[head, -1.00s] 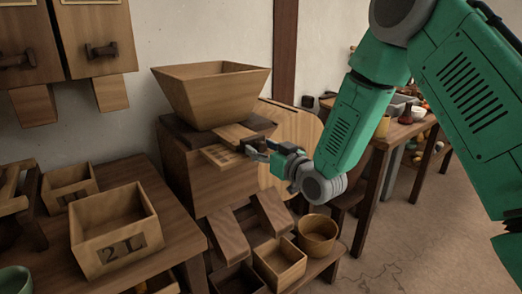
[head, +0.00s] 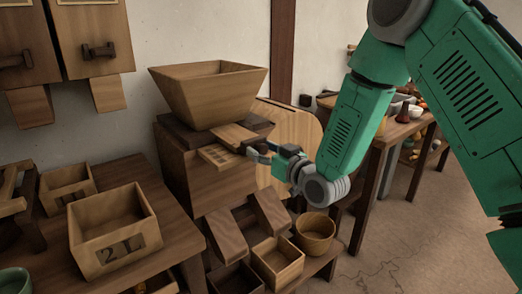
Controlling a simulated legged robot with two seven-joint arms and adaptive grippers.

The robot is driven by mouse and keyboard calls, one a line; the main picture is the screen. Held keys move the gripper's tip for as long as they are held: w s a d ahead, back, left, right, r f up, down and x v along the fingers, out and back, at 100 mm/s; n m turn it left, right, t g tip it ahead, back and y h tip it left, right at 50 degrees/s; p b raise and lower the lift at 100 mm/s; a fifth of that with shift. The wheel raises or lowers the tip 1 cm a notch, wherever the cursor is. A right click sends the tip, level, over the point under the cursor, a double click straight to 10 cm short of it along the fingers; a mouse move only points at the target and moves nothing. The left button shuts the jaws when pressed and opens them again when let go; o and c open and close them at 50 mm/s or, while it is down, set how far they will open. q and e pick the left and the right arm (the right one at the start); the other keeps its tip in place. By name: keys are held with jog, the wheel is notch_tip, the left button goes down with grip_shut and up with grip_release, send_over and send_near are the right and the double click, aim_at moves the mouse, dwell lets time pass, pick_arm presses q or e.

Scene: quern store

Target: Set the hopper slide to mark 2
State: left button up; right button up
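The wooden hopper (head: 208,96) is a wide, tapered open box on top of a brown wooden quern body (head: 222,188). The slide (head: 234,134) is a flat wooden board that sticks out to the right below the hopper. A paler strip with dark marks (head: 214,155) lies just below and in front of it; the marks are too small to read. My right gripper (head: 256,153) is at the slide's outer right end, its fingers close to or touching it. Whether they grip anything is unclear. My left gripper is not in view.
Open bins (head: 277,262) and a round tub (head: 315,233) sit low in front of the quern. A round wooden board (head: 297,128) leans behind my gripper. Another table with bowls is at right.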

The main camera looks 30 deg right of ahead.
jog(key=shift+s, duration=0.15)
jog(key=s+d, duration=0.1)
jog(key=s, duration=1)
jog(key=shift+s, duration=0.35)
jog(key=shift+f, duration=0.1)
jog(key=s+a+f+g+p, duration=0.1)
jog(key=s+a+f+g, duration=0.25)
jog(key=f, duration=0.55)
jog(key=s+a+f+g+p, duration=0.25)
jog(key=f+g, duration=0.25)
jog(key=f, duration=0.4)
jog(key=s+a+f+g, duration=0.1)
jog(key=s+f+g, duration=0.2)
jog(key=s, duration=0.3)
jog(key=s+a+f+g+p, duration=0.1)
jog(key=s+a+f+g, duration=0.1)
jog(key=s, duration=0.5)
jog(key=s+a+f+g+h, duration=0.1)
jog(key=s+f+g, duration=0.3)
jog(key=s+f, duration=0.2)
jog(key=shift+s+a, duration=0.15)
jog(key=shift+s, duration=0.55)
jog(key=shift+w, duration=0.15)
